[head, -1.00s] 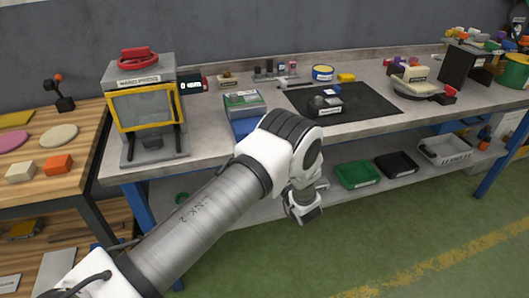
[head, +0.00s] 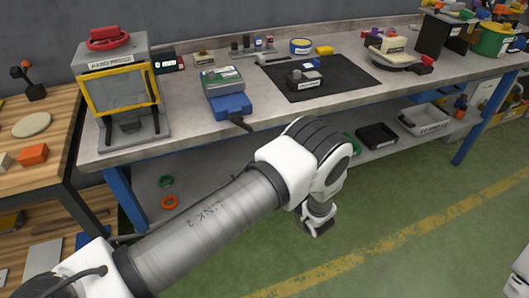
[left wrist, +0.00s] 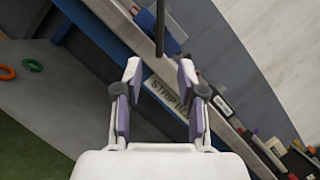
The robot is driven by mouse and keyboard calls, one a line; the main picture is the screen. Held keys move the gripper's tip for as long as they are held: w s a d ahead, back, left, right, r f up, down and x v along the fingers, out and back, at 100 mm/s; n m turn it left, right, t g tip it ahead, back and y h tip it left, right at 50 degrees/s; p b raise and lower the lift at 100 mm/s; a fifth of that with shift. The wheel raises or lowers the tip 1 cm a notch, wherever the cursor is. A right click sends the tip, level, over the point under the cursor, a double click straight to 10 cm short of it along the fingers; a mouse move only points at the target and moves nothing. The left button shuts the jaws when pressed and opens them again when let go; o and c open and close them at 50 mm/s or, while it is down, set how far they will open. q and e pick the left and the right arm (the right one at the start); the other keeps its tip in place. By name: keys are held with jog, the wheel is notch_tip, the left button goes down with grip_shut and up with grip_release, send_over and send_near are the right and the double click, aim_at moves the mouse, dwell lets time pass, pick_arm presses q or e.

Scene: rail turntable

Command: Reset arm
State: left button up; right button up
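My left arm (head: 205,215) reaches in from the lower left of the head view, with its bent joint in front of the bench edge. My left gripper hangs below that joint, small and partly hidden in the head view (head: 317,227). In the left wrist view my left gripper (left wrist: 159,72) has its two fingers spread apart with nothing between them. The bench front with a partly readable label strip (left wrist: 166,95) shows behind the fingers. My right gripper is in neither view.
The grey bench (head: 190,140) runs behind my arm, carrying a yellow-framed hand press (head: 122,92), a blue tool (head: 230,106) and a black mat (head: 345,77). Trays, including a black one (head: 377,136), sit on its lower shelf. Green floor (head: 400,230) is open at right.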

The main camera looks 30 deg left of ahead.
pick_arm(q)
jog(key=shift+a+r, duration=0.1)
jog(key=s+a+f+m+h, duration=0.2)
jog(key=a+f+m, duration=0.1)
jog(key=a, duration=0.5)
jog(key=s+a+f+n+h, duration=0.1)
jog(key=s+a+f+h, duration=0.1)
jog(key=s+f+h, duration=0.45)
jog(key=s+d+f+n+g+h, duration=0.3)
jog(key=s+d+n, duration=0.1)
jog(key=s, duration=0.4)
jog(key=s+d+f+n+g+h, duration=0.3)
jog(key=s+n, duration=0.3)
jog(key=s, duration=0.2)
jog(key=s+d+f+n+g+h, duration=0.3)
jog(key=s+d+f+n+h, duration=0.2)
jog(key=s, duration=0.3)
jog(key=shift+d+n, duration=0.3)
jog(key=shift+n, duration=0.2)
